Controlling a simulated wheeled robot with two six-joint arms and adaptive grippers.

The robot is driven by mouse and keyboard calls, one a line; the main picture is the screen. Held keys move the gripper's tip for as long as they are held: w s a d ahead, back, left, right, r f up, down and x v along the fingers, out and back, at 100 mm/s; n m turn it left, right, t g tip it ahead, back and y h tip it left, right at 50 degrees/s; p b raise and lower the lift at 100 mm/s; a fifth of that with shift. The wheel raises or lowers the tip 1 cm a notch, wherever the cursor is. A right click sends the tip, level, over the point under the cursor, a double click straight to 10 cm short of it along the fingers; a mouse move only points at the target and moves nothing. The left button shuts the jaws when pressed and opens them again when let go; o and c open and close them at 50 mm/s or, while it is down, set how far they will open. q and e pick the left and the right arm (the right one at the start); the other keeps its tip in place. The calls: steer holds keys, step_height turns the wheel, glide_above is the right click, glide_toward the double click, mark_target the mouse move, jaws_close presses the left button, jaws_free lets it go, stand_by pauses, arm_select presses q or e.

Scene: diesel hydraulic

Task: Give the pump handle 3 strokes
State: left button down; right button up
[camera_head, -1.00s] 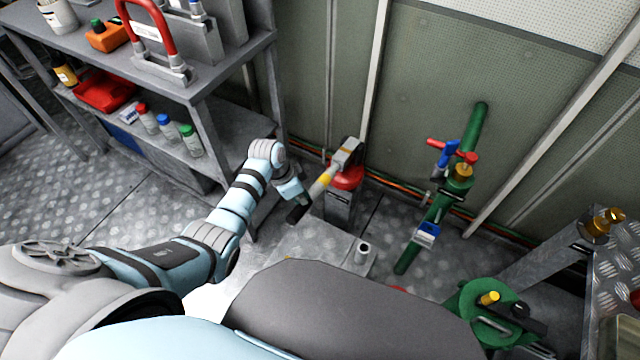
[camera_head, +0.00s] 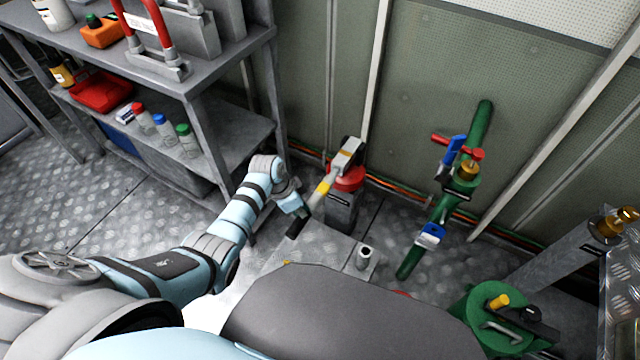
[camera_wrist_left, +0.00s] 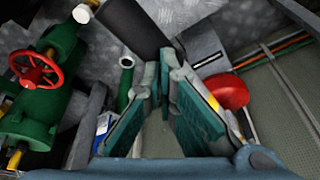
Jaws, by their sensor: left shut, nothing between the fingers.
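The pump handle (camera_head: 316,198) is a pale bar with a yellow band and a black grip. It slopes down and left from the pump (camera_head: 342,205), a grey block with a red collar (camera_head: 348,180). My left gripper (camera_head: 301,212) is at the handle's left side, close to the black grip, shut with nothing between its fingers. In the left wrist view its teal fingers (camera_wrist_left: 165,85) overlap the handle's line, with the black grip (camera_wrist_left: 135,25) beyond the tips and the red collar (camera_wrist_left: 228,92) to the right. Contact cannot be told. My right gripper is out of view.
A green pipe with valves (camera_head: 440,205) stands right of the pump. A short grey tube (camera_head: 363,257) rises from the metal plate. A panelled wall is behind.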

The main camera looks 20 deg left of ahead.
mark_target(301, 219)
arm_select(q)
steer(key=shift+s+f+b, duration=0.15)
steer(key=shift+f+b, duration=1.2)
steer(key=shift+f, duration=0.65)
steer(key=shift+r, duration=0.1)
step_height(301, 219, up, 16)
steer(key=w+p, duration=0.1)
steer(key=p, duration=1.4)
steer(key=shift+p, duration=0.4)
steer(key=shift+w, duration=0.1)
steer(key=shift+s+f+b, duration=0.2)
steer(key=shift+f+b, duration=2)
steer(key=shift+f, duration=0.5)
steer(key=shift+s+f+b, duration=0.2)
steer(key=shift+f+b, duration=2.05)
steer(key=shift+f, duration=0.45)
steer(key=shift+s+f+b, duration=0.2)
steer(key=shift+f+b, duration=2)
steer(key=shift+f, duration=0.5)
